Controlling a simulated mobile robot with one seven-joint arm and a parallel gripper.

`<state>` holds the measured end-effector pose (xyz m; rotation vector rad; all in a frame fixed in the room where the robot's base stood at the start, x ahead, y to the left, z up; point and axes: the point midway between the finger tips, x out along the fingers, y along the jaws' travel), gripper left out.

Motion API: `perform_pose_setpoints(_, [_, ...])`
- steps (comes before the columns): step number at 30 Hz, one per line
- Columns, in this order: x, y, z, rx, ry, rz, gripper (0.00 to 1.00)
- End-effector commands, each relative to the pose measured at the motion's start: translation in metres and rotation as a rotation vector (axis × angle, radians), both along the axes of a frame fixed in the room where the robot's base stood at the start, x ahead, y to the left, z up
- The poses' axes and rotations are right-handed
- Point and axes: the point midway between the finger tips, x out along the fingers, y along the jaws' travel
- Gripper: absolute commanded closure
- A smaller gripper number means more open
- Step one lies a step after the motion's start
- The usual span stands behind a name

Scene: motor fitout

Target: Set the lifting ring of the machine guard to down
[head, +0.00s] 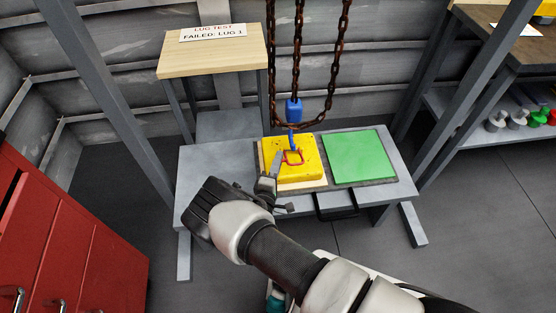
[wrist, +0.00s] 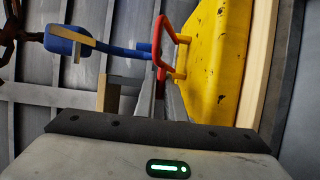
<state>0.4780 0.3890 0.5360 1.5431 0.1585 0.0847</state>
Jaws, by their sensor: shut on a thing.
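In the wrist view my fingers (wrist: 162,100) are shut on the ring's near side; the exact contact is partly hidden. The blue hook (wrist: 125,51) has its tip close to the ring; whether it passes through is unclear.
The blue hook block (head: 293,110) hangs on rusty chains (head: 298,50) just above the guard. A green pad (head: 358,156) lies bare on the bench (head: 210,165) at right. Grey frame posts stand either side. A red drawer cabinet (head: 70,230) is at left.

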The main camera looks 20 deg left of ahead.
Motion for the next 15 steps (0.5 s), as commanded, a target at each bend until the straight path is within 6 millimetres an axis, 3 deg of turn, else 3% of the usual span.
perform_pose_setpoints(6, [0.0007, 0.0013, -0.0001, 0.001, 0.001, 0.003, 1.0])
perform_pose_setpoints(7, [0.0007, 0.0013, 0.0, 0.001, 0.001, 0.003, 0.87])
perform_pose_setpoints(10, [0.0007, 0.0012, 0.0003, 0.001, 0.0, 0.002, 0.72])
perform_pose_setpoints(15, [0.0006, 0.0008, 0.0006, 0.001, -0.001, 0.002, 0.72])
